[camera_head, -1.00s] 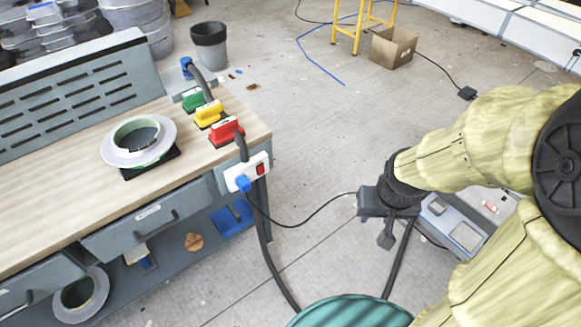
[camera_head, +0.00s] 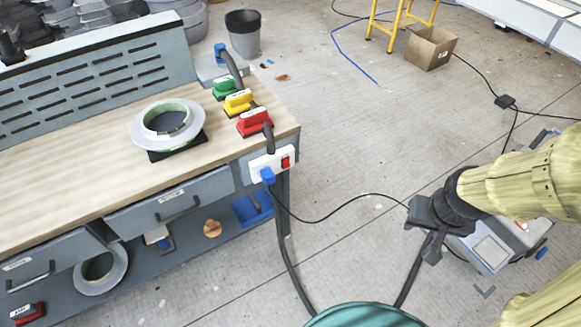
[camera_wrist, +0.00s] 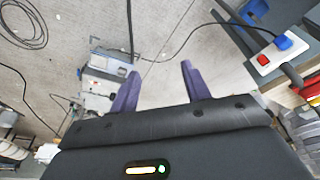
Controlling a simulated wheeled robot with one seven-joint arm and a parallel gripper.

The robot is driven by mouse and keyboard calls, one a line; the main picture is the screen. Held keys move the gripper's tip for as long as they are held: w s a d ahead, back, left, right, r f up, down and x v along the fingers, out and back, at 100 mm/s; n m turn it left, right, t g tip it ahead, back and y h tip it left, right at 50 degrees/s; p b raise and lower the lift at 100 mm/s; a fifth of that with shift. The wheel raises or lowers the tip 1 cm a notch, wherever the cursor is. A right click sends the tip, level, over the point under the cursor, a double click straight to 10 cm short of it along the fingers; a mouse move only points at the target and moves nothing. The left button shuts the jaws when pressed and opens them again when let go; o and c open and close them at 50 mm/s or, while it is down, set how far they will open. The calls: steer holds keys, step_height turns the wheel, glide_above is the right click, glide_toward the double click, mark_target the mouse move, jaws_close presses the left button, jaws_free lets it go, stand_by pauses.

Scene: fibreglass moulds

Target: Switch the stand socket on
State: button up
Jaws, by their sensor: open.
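The stand socket (camera_head: 259,167) is a white box on the right end of the workbench. It has a red switch (camera_head: 286,162) and a blue plug (camera_head: 267,175) in it; whether the switch is on cannot be told. In the wrist view the socket (camera_wrist: 271,56) is at the upper right, with its red switch (camera_wrist: 263,60) and blue plug (camera_wrist: 283,42). My gripper (camera_head: 432,262) is over the floor to the right of the bench, well apart from the socket. In the wrist view my gripper (camera_wrist: 158,82) has its two purple fingers apart, with nothing between them.
On the bench are red (camera_head: 254,122), yellow (camera_head: 238,103) and green (camera_head: 226,89) handled blocks and a tape roll (camera_head: 140,128). A black cable (camera_head: 335,212) runs from the socket across the floor. A teal rounded thing (camera_head: 365,316) is at the bottom. A cardboard box (camera_head: 430,50) stands behind.

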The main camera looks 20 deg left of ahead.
mark_target(287, 162)
steer(key=w+a+f+n+t+y+b, duration=0.25)
steer(key=w+a+f+b, duration=0.25)
steer(key=w+f+b, duration=0.25)
steer(key=w+a+f+n+t+y+b, duration=0.1)
steer(key=w+a+f+n+t+b, duration=0.25)
steer(key=w+f+b, duration=0.45)
steer(key=w+a+f+n+t+y+b, duration=0.1)
steer(key=a+f+n+y+b, duration=0.1)
steer(key=a+f+y+b, duration=0.3)
steer(key=a+f+n+t+y+b, duration=0.1)
steer(key=a+f+y+b, duration=0.4)
steer(key=a+b, duration=0.5)
step_height(287, 162, down, 3)
steer(key=a, duration=0.2)
steer(key=shift+w+a+r+n+t, duration=0.15)
steer(key=shift+w+a+n+t, duration=0.15)
steer(key=shift+w+n, duration=0.1)
steer(key=b+x, duration=0.2)
steer(key=x, duration=1.5)
steer(key=shift+w+a+r, duration=0.1)
steer(key=shift+a, duration=0.1)
